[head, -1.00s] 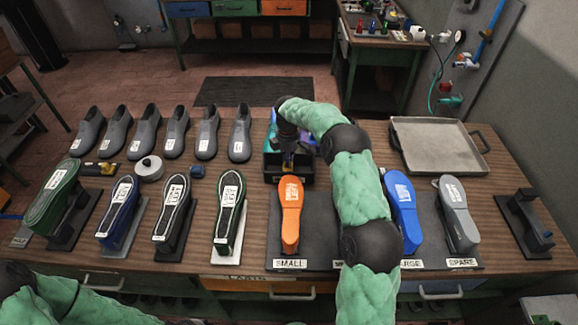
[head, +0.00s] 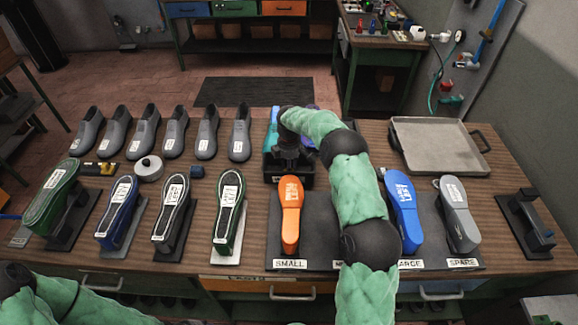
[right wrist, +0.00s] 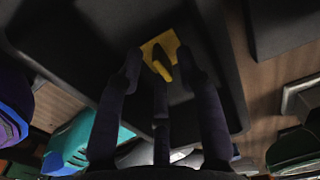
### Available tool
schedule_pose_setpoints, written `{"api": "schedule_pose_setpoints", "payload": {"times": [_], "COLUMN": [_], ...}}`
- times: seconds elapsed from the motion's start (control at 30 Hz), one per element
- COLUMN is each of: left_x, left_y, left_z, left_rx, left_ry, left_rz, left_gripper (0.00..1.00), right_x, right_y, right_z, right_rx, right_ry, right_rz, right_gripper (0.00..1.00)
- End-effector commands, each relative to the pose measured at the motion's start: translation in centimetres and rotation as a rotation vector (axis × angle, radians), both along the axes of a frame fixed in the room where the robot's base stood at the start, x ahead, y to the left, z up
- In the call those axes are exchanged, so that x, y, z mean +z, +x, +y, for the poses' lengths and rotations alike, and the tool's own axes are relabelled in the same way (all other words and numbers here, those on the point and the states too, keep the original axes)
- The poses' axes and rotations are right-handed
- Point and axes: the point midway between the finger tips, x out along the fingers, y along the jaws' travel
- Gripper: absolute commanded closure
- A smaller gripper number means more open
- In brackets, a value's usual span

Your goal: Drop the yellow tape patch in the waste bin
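The yellow tape patch (right wrist: 150,46) shows in the right wrist view at the tips of my right gripper (right wrist: 160,66), whose fingers look shut on it. The dark waste bin (right wrist: 215,75) surrounds the fingertips in that view. In the head view the black bin (head: 302,180) stands behind the orange last, and my right gripper (head: 291,158) reaches down into or just over it. The patch is hidden there by the gripper. My left arm shows only at the bottom left, and its gripper is out of view.
An orange last (head: 290,215) stands in front of the bin; blue (head: 404,205) and grey (head: 459,213) lasts are to its right. Grey shoes (head: 206,135) line up at left behind several upturned shoes. A metal tray (head: 440,148) lies at the back right.

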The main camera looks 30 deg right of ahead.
Motion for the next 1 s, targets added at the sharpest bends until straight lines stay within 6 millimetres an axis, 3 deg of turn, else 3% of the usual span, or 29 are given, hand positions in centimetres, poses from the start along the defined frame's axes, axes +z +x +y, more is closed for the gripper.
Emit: {"api": "schedule_pose_setpoints", "payload": {"times": [0.27,0.7,1.0], "left_x": [0.3,1.1,1.4], "left_y": [0.0,0.0,0.0], "left_z": [0.0,0.0,0.0], "left_rx": [0.000,0.000,0.000], "left_ry": [0.000,0.000,0.000], "left_rz": [0.000,0.000,0.000], "left_gripper": [0.60,0.60,0.60], "right_x": [1.4,9.7,12.3], "right_y": [0.1,0.1,0.1], "right_z": [0.0,0.0,0.0], "right_rx": [0.000,-0.001,0.000], "right_ry": [-0.001,-0.001,-0.001], "right_rz": [-0.003,-0.003,-0.001], "right_gripper": [0.63,0.63,0.63]}}
